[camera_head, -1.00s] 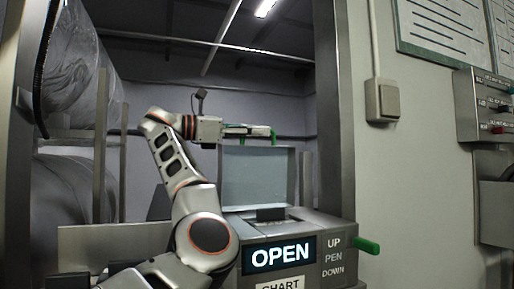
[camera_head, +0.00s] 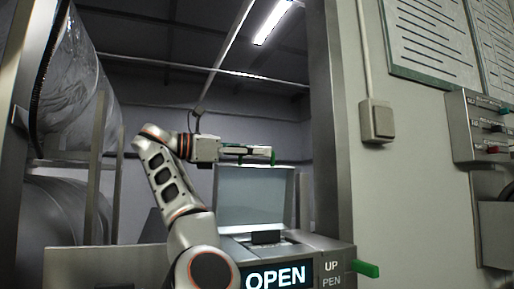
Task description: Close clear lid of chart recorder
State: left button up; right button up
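The chart recorder (camera_head: 325,252) stands at the lower middle, with a lit "OPEN" display on its front. Its clear lid (camera_head: 256,199) is raised and stands nearly upright at the back of the recorder. My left gripper (camera_head: 262,154) is level, pointing right, at the lid's top edge. Its green fingertip pads overlap or nearly overlap that edge in the picture; I cannot tell whether they touch it. The gripper shows edge-on, so its opening is unclear. It shows nothing held. My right gripper is not in view.
A green handle (camera_head: 365,269) sticks out at the recorder's right side. A metal post (camera_head: 332,130) rises behind it. A wall with a switch box (camera_head: 377,121) and a control box (camera_head: 485,125) is on the right. Large wrapped cylinders (camera_head: 70,90) stand at left.

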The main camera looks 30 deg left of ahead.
pick_arm(q)
notch_tip(320, 180, up, 10)
jog(key=shift+r, duration=0.1)
dwell(0.4)
